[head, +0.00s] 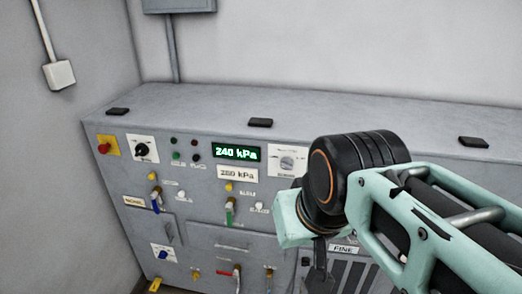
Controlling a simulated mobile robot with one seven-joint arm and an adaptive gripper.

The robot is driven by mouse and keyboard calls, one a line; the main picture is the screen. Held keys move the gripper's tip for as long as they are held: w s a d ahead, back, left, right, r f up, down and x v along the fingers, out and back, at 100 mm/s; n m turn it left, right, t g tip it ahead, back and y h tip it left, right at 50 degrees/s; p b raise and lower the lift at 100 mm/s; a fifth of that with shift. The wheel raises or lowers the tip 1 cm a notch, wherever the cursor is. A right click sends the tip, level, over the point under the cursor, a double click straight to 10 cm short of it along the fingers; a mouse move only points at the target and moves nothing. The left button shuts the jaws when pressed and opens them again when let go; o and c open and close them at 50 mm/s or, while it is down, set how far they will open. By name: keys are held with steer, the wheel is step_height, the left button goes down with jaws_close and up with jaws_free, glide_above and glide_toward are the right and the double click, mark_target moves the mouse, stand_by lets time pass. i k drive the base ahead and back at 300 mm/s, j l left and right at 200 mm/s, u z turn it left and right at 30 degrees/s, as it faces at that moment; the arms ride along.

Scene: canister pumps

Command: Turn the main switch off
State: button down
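A black rotary knob (142,149) on a white plate sits at the upper left of the grey cabinet's front. It looks like the main switch, but its lettering is too small to read and I cannot tell its position. A pale rotary dial (287,163) on another white plate is near my arm. My teal and black arm reaches in from the right. What appears to be my gripper (318,268) hangs dark below the wrist, low and right of the black knob and well apart from it. Its fingers are not clear.
The grey cabinet (200,105) carries a red button (104,148) on a yellow plate, a green display (237,153) reading 240 kPa, and several small lamps and valve levers. Black blocks (260,122) lie on its top. The space before its left part is clear.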

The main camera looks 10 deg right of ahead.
mark_target(141, 149)
steer(key=k+l+z, duration=0.15)
steer(key=l, duration=0.3)
steer(key=k+l+z, duration=0.1)
steer(key=l, duration=0.3)
steer(key=u, duration=1.25)
steer(key=i+j+z, duration=0.15)
steer(key=i+j, duration=0.2)
steer(key=i, duration=0.2)
